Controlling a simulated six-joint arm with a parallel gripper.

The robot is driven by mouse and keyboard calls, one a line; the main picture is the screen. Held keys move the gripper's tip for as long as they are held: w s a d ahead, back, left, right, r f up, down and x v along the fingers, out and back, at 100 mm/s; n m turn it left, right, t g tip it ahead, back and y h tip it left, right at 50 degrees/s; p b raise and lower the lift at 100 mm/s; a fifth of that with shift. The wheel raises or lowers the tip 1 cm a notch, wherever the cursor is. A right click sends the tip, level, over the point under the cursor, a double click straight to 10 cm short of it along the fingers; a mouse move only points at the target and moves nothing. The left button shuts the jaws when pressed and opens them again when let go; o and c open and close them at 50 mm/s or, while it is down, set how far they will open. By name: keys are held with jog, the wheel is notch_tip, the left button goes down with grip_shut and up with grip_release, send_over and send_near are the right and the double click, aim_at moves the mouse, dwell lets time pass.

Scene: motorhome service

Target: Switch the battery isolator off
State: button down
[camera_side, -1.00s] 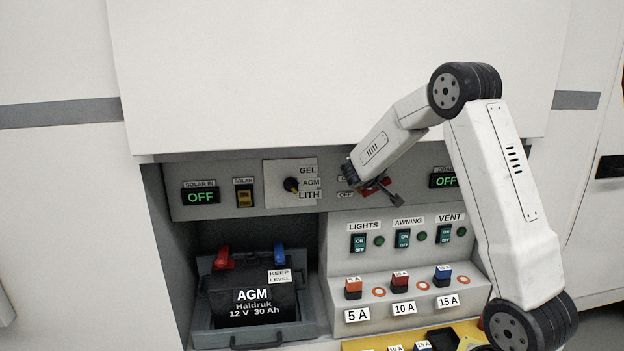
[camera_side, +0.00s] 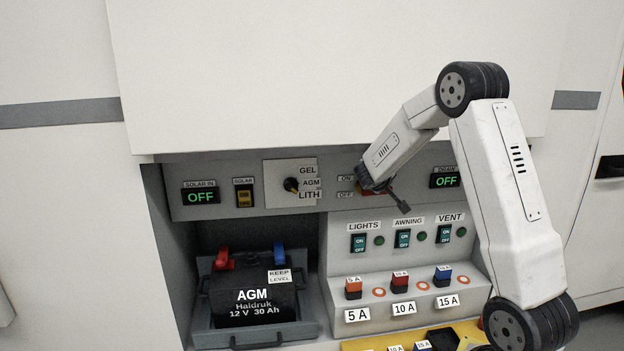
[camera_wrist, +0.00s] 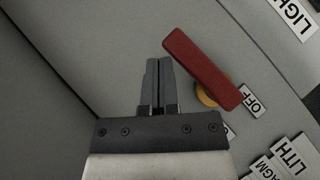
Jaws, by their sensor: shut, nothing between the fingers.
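The battery isolator has a red lever (camera_wrist: 205,65) on a yellow round base (camera_wrist: 206,96). In the wrist view the lever lies slanted, with its lower right end beside the OFF label (camera_wrist: 254,102). In the side view only a bit of red (camera_side: 373,188) shows past my wrist, right of the ON label (camera_side: 347,178) and OFF label (camera_side: 345,194). My gripper (camera_wrist: 158,62) is shut and empty. Its fingertips are just left of the lever's upper left end in the wrist view; a narrow gap shows, but contact in depth cannot be told.
The battery selector knob (camera_side: 291,185) and its GEL, AGM and LITH labels are left of the isolator. A display (camera_side: 445,181) sits to the right. Below are the lights (camera_side: 358,243), awning (camera_side: 402,239) and vent (camera_side: 443,234) switches. The AGM battery (camera_side: 252,300) stands at lower left.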

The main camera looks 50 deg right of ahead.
dwell(0.3)
jog(key=w+v, duration=0.1)
jog(key=v, duration=0.6)
jog(key=shift+s+a+r, duration=0.25)
jog(key=shift+s+a, duration=0.05)
jog(key=shift+s, duration=0.25)
jog(key=shift+a+f, duration=0.1)
jog(key=s+a+f+n+y, duration=0.1)
jog(key=s+a+f+y, duration=0.2)
jog(key=a, duration=0.7)
jog(key=s+a+f+n+y, duration=0.2)
jog(key=a+f+y, duration=0.3)
jog(key=a, duration=0.6)
jog(key=s+a+f+n+t+y, duration=0.1)
jog(key=s+a+f+y, duration=0.3)
jog(key=a, duration=0.7)
jog(key=shift+f+n+y, duration=0.2)
jog(key=shift+n+y, duration=0.1)
jog(key=shift+y, duration=0.1)
